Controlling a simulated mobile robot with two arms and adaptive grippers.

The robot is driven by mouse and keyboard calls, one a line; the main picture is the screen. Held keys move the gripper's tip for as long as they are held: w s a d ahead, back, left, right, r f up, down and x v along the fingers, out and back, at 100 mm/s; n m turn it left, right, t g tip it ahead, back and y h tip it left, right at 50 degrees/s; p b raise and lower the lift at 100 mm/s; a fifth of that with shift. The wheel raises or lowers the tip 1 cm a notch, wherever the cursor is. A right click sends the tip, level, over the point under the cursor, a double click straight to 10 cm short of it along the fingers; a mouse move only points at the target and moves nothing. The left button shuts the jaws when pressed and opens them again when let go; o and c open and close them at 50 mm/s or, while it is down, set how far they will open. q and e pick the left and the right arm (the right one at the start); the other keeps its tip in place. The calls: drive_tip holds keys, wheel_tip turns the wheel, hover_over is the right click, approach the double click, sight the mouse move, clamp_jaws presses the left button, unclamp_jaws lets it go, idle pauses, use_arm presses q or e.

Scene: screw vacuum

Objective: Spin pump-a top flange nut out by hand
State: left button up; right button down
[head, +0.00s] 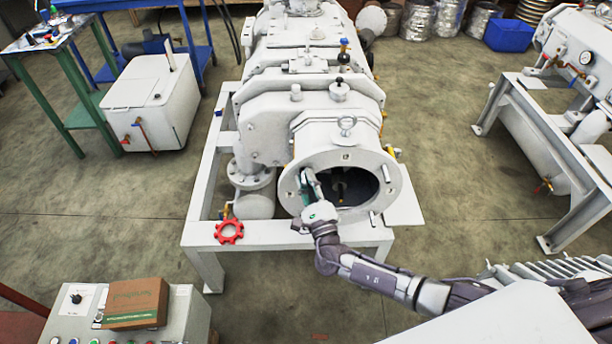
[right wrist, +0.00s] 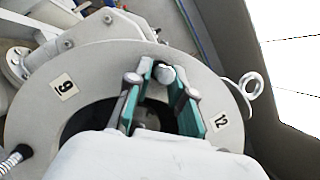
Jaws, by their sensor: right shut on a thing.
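The white pump (head: 310,110) stands on a white frame, with its round end flange (head: 393,190) and dark opening facing me. My right gripper (head: 310,180) is at the upper left of the flange rim. In the right wrist view, its teal-padded fingers (right wrist: 166,80) are shut on a small grey round-ended flange nut (right wrist: 164,74). The nut sits on the flange ring between the labels 9 (right wrist: 63,87) and 12 (right wrist: 220,122). Whether it has left its stud cannot be seen. My left gripper is not in view.
A red wheel (head: 229,231) is at the frame's front left. A control box (head: 190,312) with a cardboard box (head: 137,303) is at the lower left. A lifting eye (head: 347,123) stands above the flange. A second white machine (head: 560,130) is at right, with open floor between.

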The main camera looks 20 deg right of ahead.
drive_tip(key=shift+w+d+r+n+g+y+p, duration=0.2)
drive_tip(key=shift+n+p, duration=0.25)
drive_tip(key=shift+n, duration=0.35)
drive_tip(key=shift+s+d+r+n+g+y+p, duration=0.1)
drive_tip(key=shift+r+n+g+y+p, duration=0.15)
drive_tip(key=shift+n+p, duration=0.4)
drive_tip(key=shift+f+n, duration=0.1)
drive_tip(key=shift+n, duration=0.15)
drive_tip(key=c, duration=1.3)
unclamp_jaws()
drive_tip(key=shift+w, duration=0.1)
drive_tip(key=shift+c, duration=0.2)
drive_tip(key=o, duration=0.3)
drive_tip(key=shift+f, duration=0.15)
drive_tip(key=shift+a+y, duration=0.1)
drive_tip(key=shift+y, duration=0.15)
drive_tip(key=shift+f, duration=0.1)
drive_tip(key=v, duration=1.2)
